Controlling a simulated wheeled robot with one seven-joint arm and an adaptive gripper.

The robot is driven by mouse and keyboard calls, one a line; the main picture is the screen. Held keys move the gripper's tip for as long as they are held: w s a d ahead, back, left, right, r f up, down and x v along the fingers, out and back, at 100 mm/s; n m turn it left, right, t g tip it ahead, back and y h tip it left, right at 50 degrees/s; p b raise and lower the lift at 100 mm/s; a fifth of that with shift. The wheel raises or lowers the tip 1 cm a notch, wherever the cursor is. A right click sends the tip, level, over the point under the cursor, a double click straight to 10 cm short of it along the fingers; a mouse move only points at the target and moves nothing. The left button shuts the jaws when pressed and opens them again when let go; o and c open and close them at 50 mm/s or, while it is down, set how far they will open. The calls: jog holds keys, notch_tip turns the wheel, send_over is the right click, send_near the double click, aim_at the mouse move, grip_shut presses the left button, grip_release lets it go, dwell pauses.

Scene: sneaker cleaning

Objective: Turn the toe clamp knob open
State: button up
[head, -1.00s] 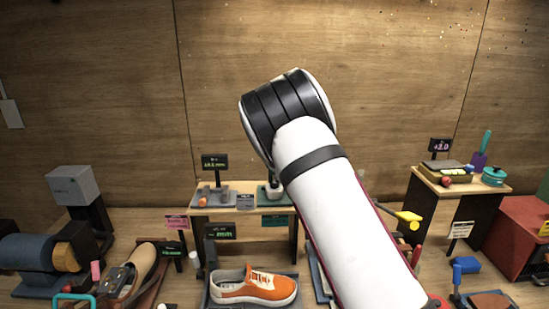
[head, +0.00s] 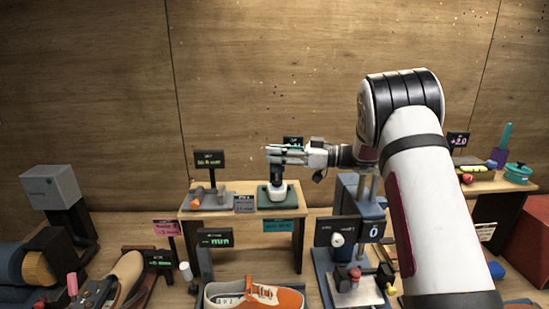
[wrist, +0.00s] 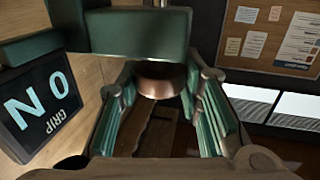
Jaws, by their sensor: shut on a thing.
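My gripper (head: 275,155) reaches leftward above the small middle bench, over a white and dark object on a green base (head: 277,202). In the wrist view its green-padded fingers (wrist: 160,88) are closed around a round brownish piece (wrist: 160,79) under a green block (wrist: 127,32). I cannot tell whether this piece is the toe clamp knob; its lower part is hidden. An orange shoe (head: 262,297) lies in front, below the bench.
A device with a white knob (head: 337,240) and a blue post stands right of the bench (head: 235,187). A grey fixture (head: 210,199) sits left on the bench. A beige shoe (head: 126,270) lies at the left. My arm covers part of the right side.

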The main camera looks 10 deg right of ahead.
jog(key=n+g+b, duration=0.1)
jog(key=g+b, duration=0.1)
jog(key=n+g+y+b, duration=0.1)
jog(key=g, duration=0.1)
jog(key=shift+w+f+n+b, duration=0.2)
jog(key=shift+f+n+b, duration=0.15)
jog(key=shift+f+n, duration=0.05)
jog(key=shift+s+n+g+y+b, duration=0.1)
jog(key=shift+n+g+y+b, duration=0.2)
jog(key=shift+n+g+b, duration=0.65)
jog(key=shift+s+a+r+m+g, duration=0.1)
jog(key=shift+m+g, duration=0.15)
jog(key=shift+g, duration=0.1)
jog(key=o, duration=1.2)
jog(key=shift+c, duration=0.2)
jog(key=shift+r, duration=0.1)
jog(key=d, duration=0.7)
jog(key=shift+s+d, duration=0.2)
jog(key=shift+d, duration=0.05)
